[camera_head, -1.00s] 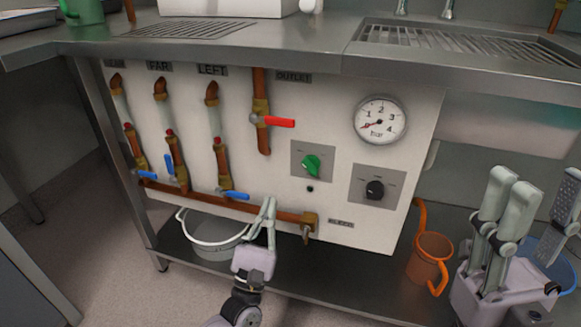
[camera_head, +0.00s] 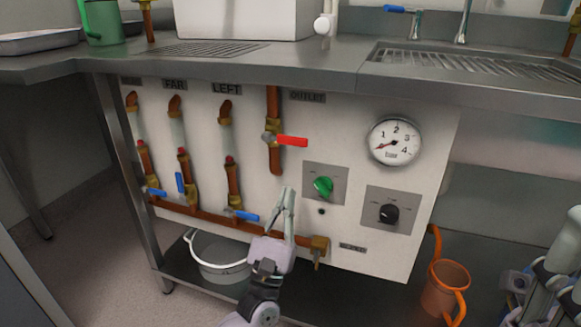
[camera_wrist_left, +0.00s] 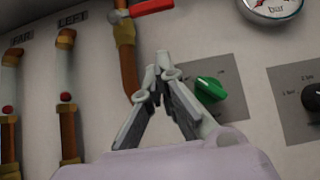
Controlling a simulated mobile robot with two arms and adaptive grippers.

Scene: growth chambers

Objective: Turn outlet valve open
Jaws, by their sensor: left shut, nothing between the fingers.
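The outlet valve has a red lever handle (camera_head: 292,141) on a vertical copper pipe (camera_head: 274,100), under the OUTLET label (camera_head: 307,97). The lever points right, crosswise to the pipe. It also shows at the top of the left wrist view (camera_wrist_left: 150,7). My left gripper (camera_head: 287,191) is shut and empty, below the lever and left of the green knob (camera_head: 323,186). In the left wrist view its fingertips (camera_wrist_left: 158,60) meet, below the lever and apart from it in the picture. My right gripper is at the right edge, partly cut off, its fingertips out of frame.
Several blue-handled valves (camera_head: 246,215) sit on the left pipes. A pressure gauge (camera_head: 394,141) and a black knob (camera_head: 389,213) are on the panel's right. The counter edge (camera_head: 300,79) overhangs the panel.

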